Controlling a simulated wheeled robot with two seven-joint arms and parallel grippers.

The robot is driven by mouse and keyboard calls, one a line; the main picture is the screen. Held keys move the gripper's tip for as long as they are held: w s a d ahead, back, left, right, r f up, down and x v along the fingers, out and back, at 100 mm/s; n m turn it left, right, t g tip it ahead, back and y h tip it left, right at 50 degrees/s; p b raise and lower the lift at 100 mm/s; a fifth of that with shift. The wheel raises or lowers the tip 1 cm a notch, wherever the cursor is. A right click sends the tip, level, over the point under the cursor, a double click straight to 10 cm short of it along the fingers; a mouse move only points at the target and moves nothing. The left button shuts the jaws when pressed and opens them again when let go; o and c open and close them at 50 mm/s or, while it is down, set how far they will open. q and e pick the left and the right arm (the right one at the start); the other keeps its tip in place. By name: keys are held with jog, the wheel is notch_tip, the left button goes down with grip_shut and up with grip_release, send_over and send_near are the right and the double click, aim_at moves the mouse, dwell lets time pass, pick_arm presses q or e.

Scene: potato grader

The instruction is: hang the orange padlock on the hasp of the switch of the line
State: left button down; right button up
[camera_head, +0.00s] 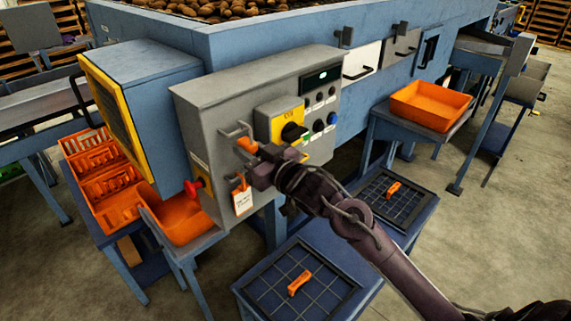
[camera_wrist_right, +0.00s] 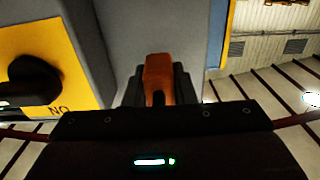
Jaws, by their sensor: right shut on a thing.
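The grey control box carries the switch, a black knob (camera_head: 292,131) on a yellow plate (camera_head: 268,120). In the right wrist view the knob (camera_wrist_right: 35,80) is at the left on its yellow plate. My right gripper (camera_head: 253,160) is shut on the orange padlock (camera_head: 246,145), in front of the box's left part, left of and below the knob. In the right wrist view the padlock (camera_wrist_right: 158,72) stands upright between the dark fingers (camera_wrist_right: 158,95). A grey metal bracket (camera_head: 236,131) shows just behind the padlock; I cannot tell whether they touch. The shackle is hidden. My left gripper is not in view.
A white tag (camera_head: 242,200) hangs below the padlock on the box front. A red button (camera_head: 193,187) sticks out at the left. Buttons (camera_head: 318,126) sit right of the switch. Orange pieces (camera_head: 299,283) lie on dark gridded mats below. An orange tray (camera_head: 430,106) stands at right.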

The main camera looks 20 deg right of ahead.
jog(key=shift+p+v, duration=0.5)
jog(key=shift+v, duration=2.45)
